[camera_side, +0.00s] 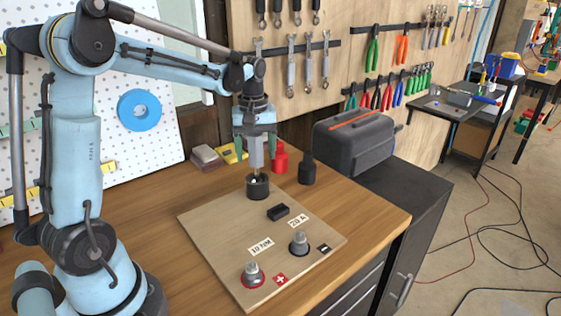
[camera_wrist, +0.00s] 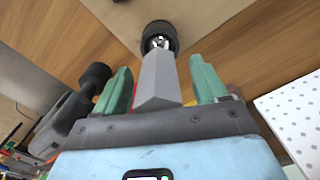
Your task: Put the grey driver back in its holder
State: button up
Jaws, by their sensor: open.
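The grey driver (camera_side: 256,152) stands roughly upright, its lower end at the mouth of a round black holder (camera_side: 258,187) on the wooden board (camera_side: 215,222). In the wrist view, the driver (camera_wrist: 160,80) points into the dark ring of the holder (camera_wrist: 174,35), where some shiny metal shows. How deep the driver sits I cannot tell. My gripper (camera_side: 255,146) is around the driver's upper part. In the wrist view my gripper's (camera_wrist: 162,86) green fingers are open, with a gap on each side of the driver.
A red bottle (camera_side: 279,160) and a black bottle (camera_side: 306,171) stand close behind the holder. The board carries two terminals (camera_side: 252,274) (camera_side: 299,243) and a small black block (camera_side: 278,212). A dark toolbox (camera_side: 353,143) is at the back right. Tools hang on the wall.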

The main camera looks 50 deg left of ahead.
notch_tip(320, 180, up, 12)
jog(key=shift+r, duration=0.1)
dwell(0.5)
jog(key=shift+d, duration=0.1)
jog(key=shift+s+d+m, duration=0.15)
jog(key=shift+d+m, duration=0.15)
jog(key=shift+d, duration=0.05)
jog(key=s+d+f+m+t, duration=0.7)
jog(key=s+d+f+m, duration=0.2)
jog(key=d, duration=0.4)
jog(key=f+m, duration=0.1)
jog(key=m, duration=0.1)
jog(key=shift+s+m, duration=0.3)
jog(key=shift+s, duration=0.1)
jog(key=shift+d, duration=0.1)
